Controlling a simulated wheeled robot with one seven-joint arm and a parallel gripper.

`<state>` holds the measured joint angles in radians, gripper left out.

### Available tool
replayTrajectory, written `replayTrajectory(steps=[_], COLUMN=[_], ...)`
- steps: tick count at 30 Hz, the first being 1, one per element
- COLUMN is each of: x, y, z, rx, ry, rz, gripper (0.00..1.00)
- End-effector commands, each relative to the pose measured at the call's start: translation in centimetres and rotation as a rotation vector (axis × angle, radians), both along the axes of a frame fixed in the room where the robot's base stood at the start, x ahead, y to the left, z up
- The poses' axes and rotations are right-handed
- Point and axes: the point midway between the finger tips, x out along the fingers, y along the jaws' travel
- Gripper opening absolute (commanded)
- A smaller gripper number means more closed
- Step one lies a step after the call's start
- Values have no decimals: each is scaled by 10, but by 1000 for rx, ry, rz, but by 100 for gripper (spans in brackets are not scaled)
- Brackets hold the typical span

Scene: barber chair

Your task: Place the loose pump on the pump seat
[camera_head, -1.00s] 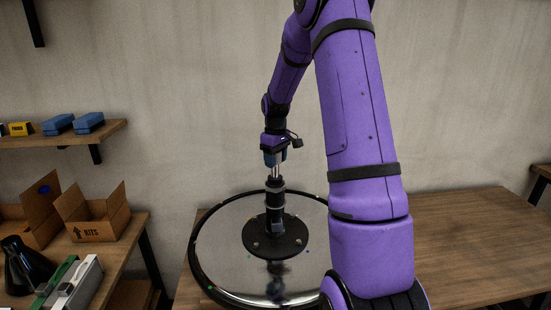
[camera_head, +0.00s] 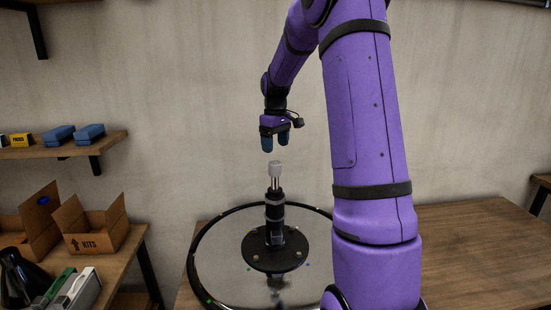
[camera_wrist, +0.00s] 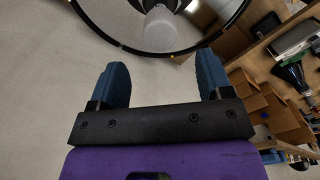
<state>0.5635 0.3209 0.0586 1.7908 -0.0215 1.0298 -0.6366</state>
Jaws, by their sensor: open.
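The pump (camera_head: 274,205) stands upright on a round black base plate (camera_head: 258,262), which lies on a round mirror-like tray with a black rim (camera_head: 196,245). The pump has a black body with grey bands, a bright rod and a pale grey cap. My gripper (camera_head: 275,147) is open and empty, a little above the cap and apart from it. In the wrist view my gripper's two blue fingers (camera_wrist: 161,75) are spread wide, and the pump's pale cap (camera_wrist: 160,28) shows beyond them. How the pump's foot meets the plate is too small to tell.
The tray rests on a wooden table (camera_head: 475,245), whose right part is clear. At the left, a lower shelf holds open cardboard boxes (camera_head: 95,232) and a black flask (camera_head: 17,278). An upper shelf (camera_head: 60,148) carries blue boxes. A plain wall is behind.

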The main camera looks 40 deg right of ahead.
Motion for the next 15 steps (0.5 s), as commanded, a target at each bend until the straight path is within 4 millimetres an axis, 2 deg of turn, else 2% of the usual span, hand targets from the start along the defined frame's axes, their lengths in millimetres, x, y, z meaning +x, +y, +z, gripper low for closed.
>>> replayTrajectory(steps=[3, 8, 11, 15], x=[0, -1, -6, -24], y=[0, 3, 16, 57], z=[15, 26, 36, 63], rx=[-1, -2, -10, -33], ry=[-1, -2, -15, -56], rz=[0, 0, -3, -11], gripper=[72, 72, 72, 72])
